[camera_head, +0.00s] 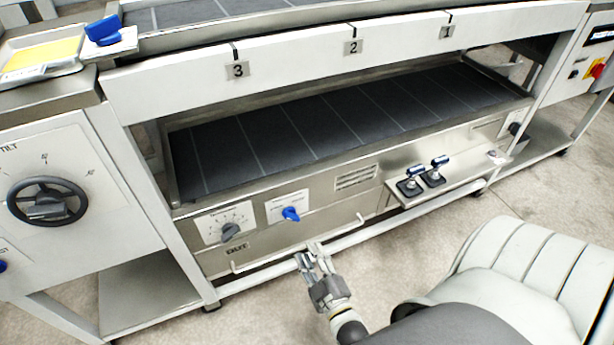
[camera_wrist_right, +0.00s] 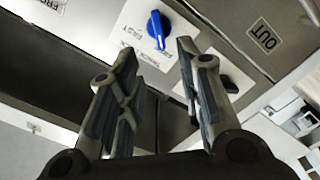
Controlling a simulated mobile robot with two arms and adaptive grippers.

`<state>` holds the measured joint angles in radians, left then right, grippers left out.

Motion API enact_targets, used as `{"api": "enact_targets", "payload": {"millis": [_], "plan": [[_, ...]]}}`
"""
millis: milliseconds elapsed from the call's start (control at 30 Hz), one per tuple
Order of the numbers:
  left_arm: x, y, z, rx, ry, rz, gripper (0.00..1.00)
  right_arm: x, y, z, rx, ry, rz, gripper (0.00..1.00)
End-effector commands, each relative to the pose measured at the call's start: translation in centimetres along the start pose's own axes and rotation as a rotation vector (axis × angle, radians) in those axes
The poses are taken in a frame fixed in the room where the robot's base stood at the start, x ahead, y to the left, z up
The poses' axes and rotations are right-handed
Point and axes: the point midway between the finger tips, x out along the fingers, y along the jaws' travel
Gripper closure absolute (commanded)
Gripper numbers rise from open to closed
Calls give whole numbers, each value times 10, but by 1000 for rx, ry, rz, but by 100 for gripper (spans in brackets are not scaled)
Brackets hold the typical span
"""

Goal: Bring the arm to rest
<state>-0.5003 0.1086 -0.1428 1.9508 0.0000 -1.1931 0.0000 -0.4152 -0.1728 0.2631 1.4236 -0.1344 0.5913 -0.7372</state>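My right gripper (camera_head: 314,260) is in front of the lower front of the roller sheeter (camera_head: 290,180), by the long white bar handle. In the right wrist view its two fingers (camera_wrist_right: 155,85) are apart with nothing between them. A blue knob (camera_wrist_right: 157,28) on a white label plate is beyond the fingertips there, and a dark knob (camera_wrist_right: 230,84) is partly behind the right finger. In the head view a blue knob (camera_head: 291,214) sits on the panel above and left of the gripper. My left gripper is not in view.
A grey dial (camera_head: 230,231) is on the front panel. A black handwheel (camera_head: 48,203) marked TILT is at the far left. Open floor (camera_head: 545,185) lies to the right.

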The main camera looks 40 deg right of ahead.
Motion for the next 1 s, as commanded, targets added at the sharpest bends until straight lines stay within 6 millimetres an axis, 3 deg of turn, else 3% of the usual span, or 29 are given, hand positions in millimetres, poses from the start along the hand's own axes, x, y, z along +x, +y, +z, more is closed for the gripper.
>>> {"api": "enact_targets", "payload": {"millis": [800, 1000], "plan": [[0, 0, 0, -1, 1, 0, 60, 1, 0, 0, 2, -1, -3, 67], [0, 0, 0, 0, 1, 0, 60, 8, -14, 4, 66, -68, -107, 67]]}}
